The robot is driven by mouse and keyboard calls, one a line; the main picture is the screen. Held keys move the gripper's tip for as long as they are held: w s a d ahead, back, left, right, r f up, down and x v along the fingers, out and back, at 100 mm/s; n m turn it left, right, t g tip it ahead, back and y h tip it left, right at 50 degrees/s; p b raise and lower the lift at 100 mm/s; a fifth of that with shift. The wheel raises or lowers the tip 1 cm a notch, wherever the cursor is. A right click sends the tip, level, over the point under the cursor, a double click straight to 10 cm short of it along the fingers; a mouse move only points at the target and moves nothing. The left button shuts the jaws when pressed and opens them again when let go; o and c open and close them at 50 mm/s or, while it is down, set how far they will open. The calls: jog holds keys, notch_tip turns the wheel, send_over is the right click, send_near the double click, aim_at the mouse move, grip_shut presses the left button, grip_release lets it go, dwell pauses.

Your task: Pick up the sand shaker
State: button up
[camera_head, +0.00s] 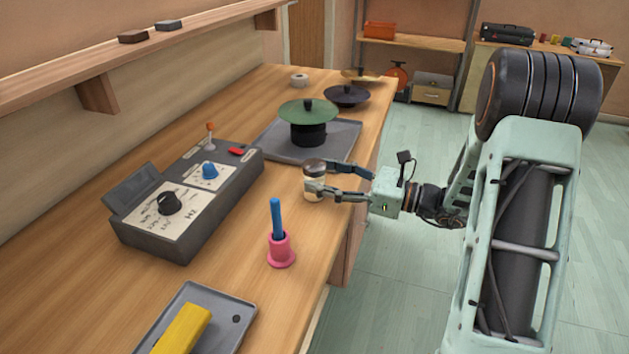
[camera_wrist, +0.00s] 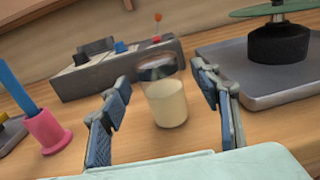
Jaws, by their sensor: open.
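The sand shaker (camera_head: 314,183) looks like a small clear jar with a dark lid and pale contents. It stands upright on the wooden bench near its right edge. It also shows in the middle of the wrist view (camera_wrist: 166,98). My gripper (camera_head: 326,181) reaches in from the right, low over the bench. In the wrist view its open fingers (camera_wrist: 163,100) lie one on each side of the jar, with visible gaps. In the head view the near finger overlaps the jar and hides part of it.
A pink holder (camera_head: 281,252) with a blue stick stands nearer on the bench. A grey control box (camera_head: 190,205) is to the left. A grey tray (camera_head: 340,140) bearing a green disc on a black base (camera_head: 308,132) lies behind. A yellow block (camera_head: 182,330) sits on the front tray.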

jog(key=shift+x, duration=1.25)
jog(key=c, duration=1.4)
